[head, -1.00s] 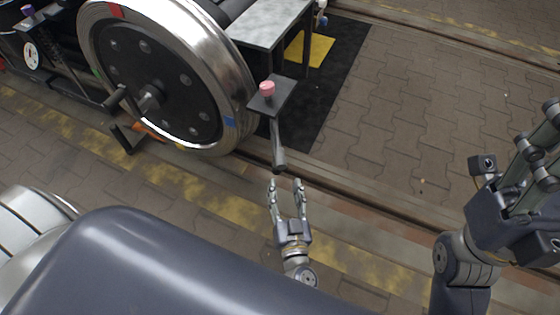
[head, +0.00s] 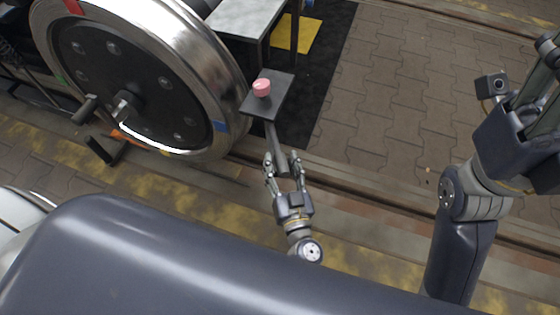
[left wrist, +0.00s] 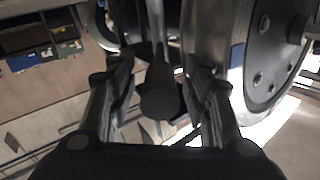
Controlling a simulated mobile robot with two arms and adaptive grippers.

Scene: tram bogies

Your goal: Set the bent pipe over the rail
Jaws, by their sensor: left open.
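A grey pipe (head: 272,136) runs from beside a small dark plate with a pink knob down toward my left gripper (head: 283,163). Its bend is not clear in either view. The left gripper is open, with one finger on each side of the pipe's near end. In the left wrist view the pipe's round dark end (left wrist: 160,103) sits between the spread fingers, and I see no grip on it. A rail (head: 345,178) runs along the ground under the wheel and behind the left gripper. My right gripper (head: 545,75) is cut off at the right edge.
A large steel wheel (head: 232,95) with a dark hub stands close at the left of the pipe. The dark plate (head: 276,92) carries a pink knob (head: 262,88). A grey-topped table (head: 245,18) stands on a black mat (head: 335,60). The paving at the right is clear.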

